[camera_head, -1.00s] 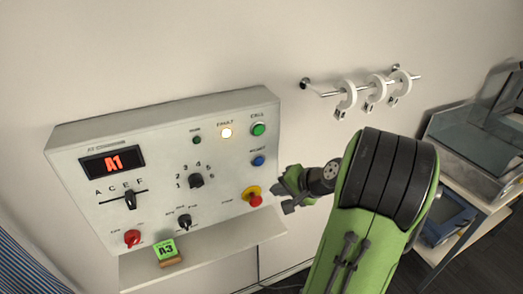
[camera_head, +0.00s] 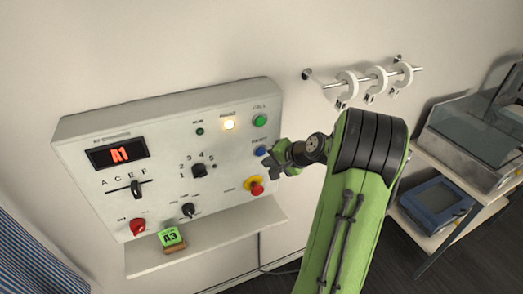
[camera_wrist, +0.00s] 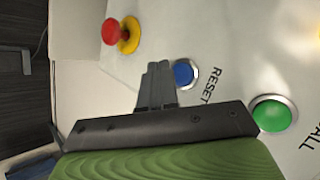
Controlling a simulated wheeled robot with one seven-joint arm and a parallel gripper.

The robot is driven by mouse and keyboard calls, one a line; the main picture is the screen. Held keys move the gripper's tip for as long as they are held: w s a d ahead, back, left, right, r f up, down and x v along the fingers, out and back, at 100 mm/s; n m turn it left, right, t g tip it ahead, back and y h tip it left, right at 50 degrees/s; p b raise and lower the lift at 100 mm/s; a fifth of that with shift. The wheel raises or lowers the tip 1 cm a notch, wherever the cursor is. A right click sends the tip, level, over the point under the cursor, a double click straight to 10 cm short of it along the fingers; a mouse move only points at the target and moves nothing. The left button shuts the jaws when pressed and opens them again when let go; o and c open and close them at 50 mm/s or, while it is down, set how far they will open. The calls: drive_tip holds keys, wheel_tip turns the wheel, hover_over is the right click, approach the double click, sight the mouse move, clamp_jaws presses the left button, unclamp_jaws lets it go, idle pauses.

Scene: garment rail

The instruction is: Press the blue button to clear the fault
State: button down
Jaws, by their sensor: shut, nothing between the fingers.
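The blue button (camera_head: 261,151), labelled RESET, is on the right part of the grey control panel (camera_head: 105,190). It also shows in the wrist view (camera_wrist: 184,74), in a pale ring. My gripper (camera_head: 270,172) is shut and empty, in front of the panel's right edge, just below the blue button in the head view. In the wrist view my closed fingers (camera_wrist: 158,67) lie beside the button, to its left. I cannot tell whether they touch the panel. The fault lamp (camera_head: 229,125) glows pale yellow. The red display (camera_head: 118,154) reads A1.
A green button (camera_head: 260,121) is above the blue one, and a red mushroom button (camera_head: 257,188) on yellow is below. A shelf (camera_head: 215,240) under the panel holds a green tag (camera_head: 171,237). A rail (camera_head: 335,88) with white rings is on the wall.

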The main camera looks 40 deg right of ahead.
drive_tip(key=shift+w+d, duration=0.15)
drive_tip(key=shift+w, duration=0.45)
idle(1.6)
drive_tip(key=shift+w+d, duration=0.15)
drive_tip(key=shift+w, duration=0.25)
drive_tip(key=shift+w+d+p, duration=0.1)
drive_tip(key=shift+w+p, duration=0.3)
idle(0.5)
drive_tip(key=shift+s, duration=0.15)
drive_tip(key=shift+s+a+b, duration=0.25)
drive_tip(key=shift+s+b, duration=0.1)
drive_tip(key=shift+s, duration=0.35)
drive_tip(key=s, duration=0.2)
drive_tip(key=s+a+b, duration=0.1)
drive_tip(key=s, duration=0.1)
drive_tip(key=shift+s+a+b, duration=0.2)
drive_tip(key=shift+s+b, duration=0.1)
drive_tip(key=shift+s, duration=0.1)
